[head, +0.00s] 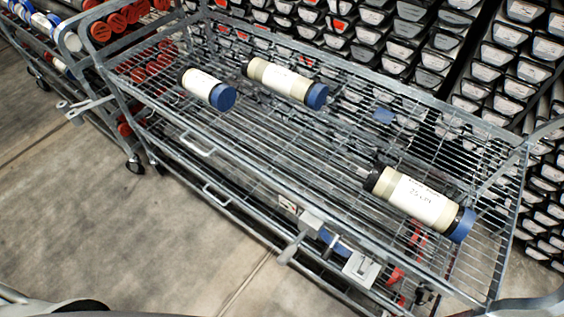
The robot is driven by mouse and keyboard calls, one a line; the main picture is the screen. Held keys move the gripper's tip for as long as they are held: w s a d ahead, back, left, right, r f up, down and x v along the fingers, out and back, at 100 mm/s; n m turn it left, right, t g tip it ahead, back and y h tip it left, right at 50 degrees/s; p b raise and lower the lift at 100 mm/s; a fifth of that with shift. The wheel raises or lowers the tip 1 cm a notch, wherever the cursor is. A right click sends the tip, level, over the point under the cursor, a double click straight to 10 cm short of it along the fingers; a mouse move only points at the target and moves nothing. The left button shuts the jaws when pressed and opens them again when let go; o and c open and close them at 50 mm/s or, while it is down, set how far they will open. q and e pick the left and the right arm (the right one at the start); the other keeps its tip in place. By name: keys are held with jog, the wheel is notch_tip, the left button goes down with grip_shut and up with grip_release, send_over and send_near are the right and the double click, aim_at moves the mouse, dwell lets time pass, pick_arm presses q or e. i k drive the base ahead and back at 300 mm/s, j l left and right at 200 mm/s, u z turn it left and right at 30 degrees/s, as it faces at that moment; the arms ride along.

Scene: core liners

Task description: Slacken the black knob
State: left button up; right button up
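Three core liners lie on the top wire shelf of a metal cart. The nearest liner (418,199) has a white label, a blue cap at its right end and a black end piece (373,179) at its left end. A small pale stub sticks out of that black end. A second liner (287,80) and a shorter third liner (203,87) lie farther back, each with a blue cap and a dark left end. A small dark part (422,295) sits low at the cart's near right; I cannot tell whether it is a knob. Neither gripper is in view.
The wire cart (265,140) has raised side rails and metal latches (361,268) along its near side. Another cart with red-capped tubes (101,31) stands at the left. Racks of dark boxes (440,40) fill the back. The concrete floor (120,230) in front is clear.

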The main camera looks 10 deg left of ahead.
aim_at(423, 295)
jog(key=l+z, duration=0.1)
jog(key=z, duration=1.35)
jog(key=k+l, duration=0.05)
jog(key=l, duration=0.05)
